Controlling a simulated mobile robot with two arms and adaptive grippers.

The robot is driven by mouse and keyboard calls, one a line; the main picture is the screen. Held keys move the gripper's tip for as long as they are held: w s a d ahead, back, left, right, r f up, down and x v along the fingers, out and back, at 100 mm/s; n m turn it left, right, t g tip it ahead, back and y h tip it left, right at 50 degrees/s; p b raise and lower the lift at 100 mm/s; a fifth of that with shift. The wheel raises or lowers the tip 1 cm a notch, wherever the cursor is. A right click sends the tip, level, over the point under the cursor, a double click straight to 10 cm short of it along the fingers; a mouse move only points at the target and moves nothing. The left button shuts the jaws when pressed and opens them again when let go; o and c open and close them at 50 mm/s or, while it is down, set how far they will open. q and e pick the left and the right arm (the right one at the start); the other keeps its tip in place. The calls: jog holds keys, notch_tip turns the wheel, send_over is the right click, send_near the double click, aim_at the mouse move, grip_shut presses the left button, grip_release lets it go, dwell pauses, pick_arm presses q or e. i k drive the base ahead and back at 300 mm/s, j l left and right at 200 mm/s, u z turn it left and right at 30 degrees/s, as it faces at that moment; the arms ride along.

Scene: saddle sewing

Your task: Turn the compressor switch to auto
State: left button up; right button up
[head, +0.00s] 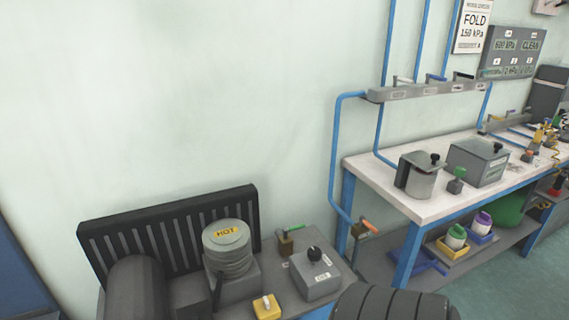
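Neither of my grippers shows in the head view.
A black slatted guard (175,237) stands behind the cylinder. A dark ribbed round shape (392,304) fills the bottom edge. A white-topped workbench (432,207) stands right.

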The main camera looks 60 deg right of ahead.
aim_at(314, 254)
jog(key=z, duration=2.2)
